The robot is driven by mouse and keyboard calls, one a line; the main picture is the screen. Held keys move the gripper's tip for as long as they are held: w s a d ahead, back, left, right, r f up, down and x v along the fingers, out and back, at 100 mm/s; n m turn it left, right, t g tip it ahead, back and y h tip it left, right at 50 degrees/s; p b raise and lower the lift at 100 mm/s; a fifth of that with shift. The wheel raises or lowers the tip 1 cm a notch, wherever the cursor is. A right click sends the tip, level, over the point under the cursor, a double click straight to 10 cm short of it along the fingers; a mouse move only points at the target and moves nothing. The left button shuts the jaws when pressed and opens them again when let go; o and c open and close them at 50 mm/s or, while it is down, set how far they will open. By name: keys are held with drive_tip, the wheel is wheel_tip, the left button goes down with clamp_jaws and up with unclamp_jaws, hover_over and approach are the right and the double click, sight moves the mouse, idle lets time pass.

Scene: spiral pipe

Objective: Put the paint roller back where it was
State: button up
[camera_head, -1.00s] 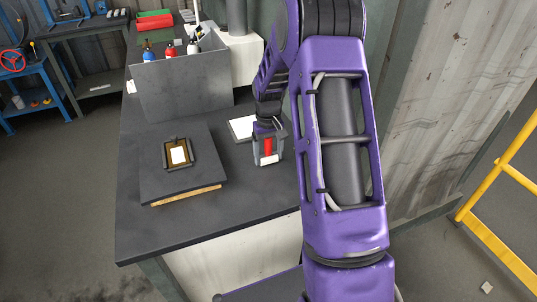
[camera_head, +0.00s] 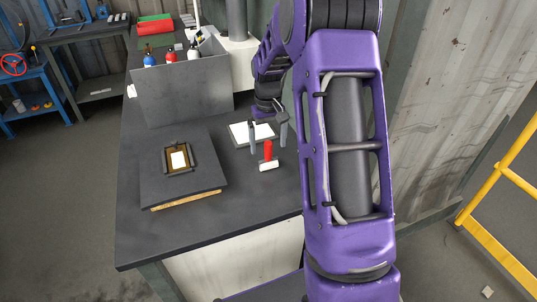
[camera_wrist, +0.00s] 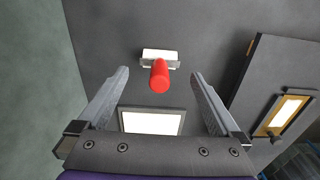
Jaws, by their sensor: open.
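The paint roller has a red handle (camera_head: 268,150) and a white roller head (camera_head: 269,165). It stands on the dark table just in front of a flat tray with a white surface (camera_head: 239,133). My gripper (camera_head: 268,137) is open and empty behind and above the roller. In the wrist view the red handle (camera_wrist: 160,76) points toward the camera, beyond and between the spread fingertips of my gripper (camera_wrist: 160,78). The white head (camera_wrist: 150,55) lies behind the handle. The tray's white surface (camera_wrist: 151,122) shows between the fingers.
A dark board bearing a small frame with a white panel (camera_head: 178,159) lies to the left on the table. A grey box (camera_head: 185,88) with several bottles stands at the back. The table's front (camera_head: 230,235) is clear. A corrugated wall (camera_head: 440,100) is at right.

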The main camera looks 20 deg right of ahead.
drive_tip(key=shift+r, duration=2.65)
drive_tip(key=shift+w+r, duration=0.1)
